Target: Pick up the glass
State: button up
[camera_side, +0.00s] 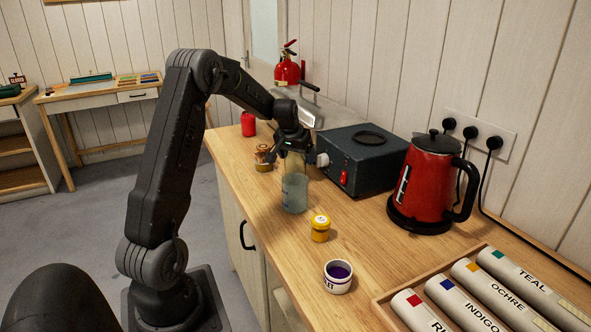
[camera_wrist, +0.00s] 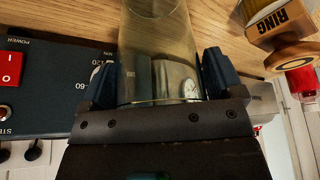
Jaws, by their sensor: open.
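The glass (camera_side: 294,192) is a tall, clear, slightly greenish cylinder standing upright on the wooden counter, in the middle of the side view. My gripper (camera_side: 295,153) is at its top, pointing down, with a finger on each side of the upper part. In the wrist view the glass (camera_wrist: 160,45) lies between the two dark blue finger pads of my gripper (camera_wrist: 160,78). The jaws are open around it. I cannot tell whether either pad touches the glass.
A dark hotplate box (camera_side: 366,158) stands close right of the glass, with a red kettle (camera_side: 429,180) beyond. A yellow jar (camera_side: 320,229) and a purple-filled pot (camera_side: 338,276) stand in front. A brass-and-wood stamp (camera_side: 263,158) and red can (camera_side: 248,124) are behind left.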

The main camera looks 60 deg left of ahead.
jog(key=c, duration=0.8)
jog(key=shift+r, duration=0.15)
